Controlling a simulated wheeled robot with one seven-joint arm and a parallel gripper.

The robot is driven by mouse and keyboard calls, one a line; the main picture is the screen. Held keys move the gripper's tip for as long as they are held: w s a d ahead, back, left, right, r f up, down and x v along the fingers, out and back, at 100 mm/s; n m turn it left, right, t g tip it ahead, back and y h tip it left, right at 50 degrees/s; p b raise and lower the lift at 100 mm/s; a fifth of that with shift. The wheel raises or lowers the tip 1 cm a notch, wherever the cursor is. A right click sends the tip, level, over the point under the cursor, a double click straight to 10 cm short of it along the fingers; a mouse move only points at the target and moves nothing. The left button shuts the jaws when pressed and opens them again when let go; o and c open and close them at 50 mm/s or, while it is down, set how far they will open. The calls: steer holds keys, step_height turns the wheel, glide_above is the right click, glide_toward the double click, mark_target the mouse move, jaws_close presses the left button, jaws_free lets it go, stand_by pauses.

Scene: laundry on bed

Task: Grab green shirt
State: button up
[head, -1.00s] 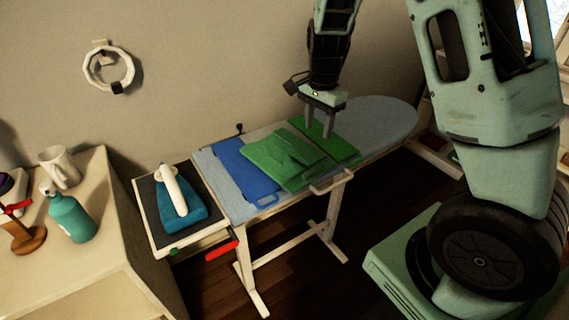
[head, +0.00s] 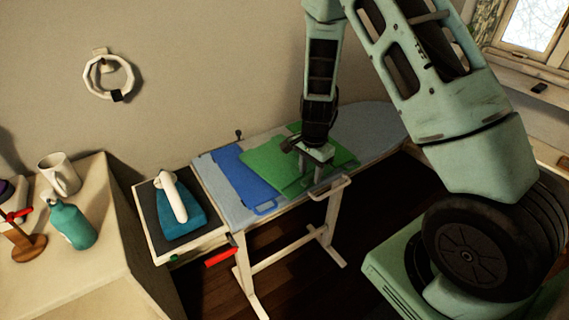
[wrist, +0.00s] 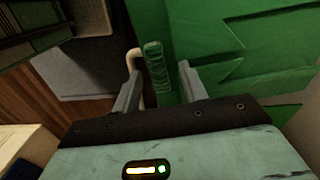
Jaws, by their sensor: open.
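The green shirt (head: 268,157) lies flat and folded on the ironing board, partly hidden by my arm and gripper. In the wrist view the green shirt (wrist: 245,50) fills the upper right. My gripper (head: 312,178) is lowered at the shirt's front right part. In the wrist view my gripper (wrist: 160,85) is open, with a narrow green edge strip between its fingers. I cannot tell whether the fingers touch the cloth.
The ironing board (head: 370,125) has a blue folded cloth (head: 242,172) left of the shirt. A white-handled iron (head: 175,205) stands on a side tray. A teal bottle (head: 72,222) and white mug (head: 60,174) stand on a cabinet. A pale rail (head: 330,187) runs along the board's front.

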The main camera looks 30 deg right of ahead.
steer(key=shift+s+f, duration=0.3)
steer(key=shift+f, duration=0.2)
steer(key=shift+a, duration=0.1)
steer(key=shift+c, duration=0.6)
steer(key=shift+s+f, duration=0.1)
steer(key=c, duration=0.8)
jaws_close()
